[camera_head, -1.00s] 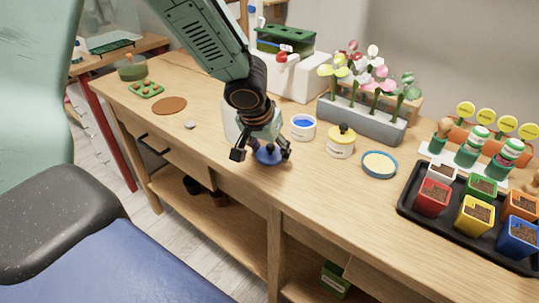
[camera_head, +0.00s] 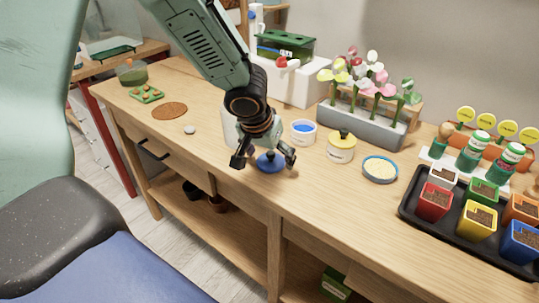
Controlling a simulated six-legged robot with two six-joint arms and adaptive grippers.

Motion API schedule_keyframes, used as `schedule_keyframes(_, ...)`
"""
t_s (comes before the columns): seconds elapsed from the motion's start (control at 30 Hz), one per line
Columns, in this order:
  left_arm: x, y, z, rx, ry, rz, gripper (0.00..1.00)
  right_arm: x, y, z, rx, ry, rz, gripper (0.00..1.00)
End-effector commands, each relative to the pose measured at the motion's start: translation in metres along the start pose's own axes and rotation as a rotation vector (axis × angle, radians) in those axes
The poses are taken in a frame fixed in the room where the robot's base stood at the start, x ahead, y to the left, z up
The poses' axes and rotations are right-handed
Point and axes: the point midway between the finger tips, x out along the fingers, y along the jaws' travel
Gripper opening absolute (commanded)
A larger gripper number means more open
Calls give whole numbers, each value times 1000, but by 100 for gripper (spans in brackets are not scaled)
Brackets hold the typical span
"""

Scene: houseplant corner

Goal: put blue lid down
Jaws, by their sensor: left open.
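The blue lid (camera_head: 270,163) lies on the wooden bench near its front edge, with a dark knob on top. My left gripper (camera_head: 264,160) is just above it, its fingers spread apart on either side of the lid. The fingers look clear of the lid, though the gripper hides part of it. An open white tub with blue contents (camera_head: 303,131) stands just behind and to the right. My right gripper does not show.
A black tray (camera_head: 411,213) holds several coloured pots. A flower planter (camera_head: 362,122) is behind. A brown disc (camera_head: 170,111) lies left. Bench front right of the lid is clear.

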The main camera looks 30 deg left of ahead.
Motion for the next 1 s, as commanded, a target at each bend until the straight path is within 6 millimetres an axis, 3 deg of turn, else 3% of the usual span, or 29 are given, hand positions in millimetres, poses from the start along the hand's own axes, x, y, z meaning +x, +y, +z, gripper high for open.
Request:
schedule_keyframes(0.27,-5,0,-2,-1,0,0,87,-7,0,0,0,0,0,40)
schedule_keyframes(0.7,-94,0,-3,-1,4,2,87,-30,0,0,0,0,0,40)
schedule_keyframes(1.0,-123,0,-2,0,1,0,87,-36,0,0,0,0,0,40)
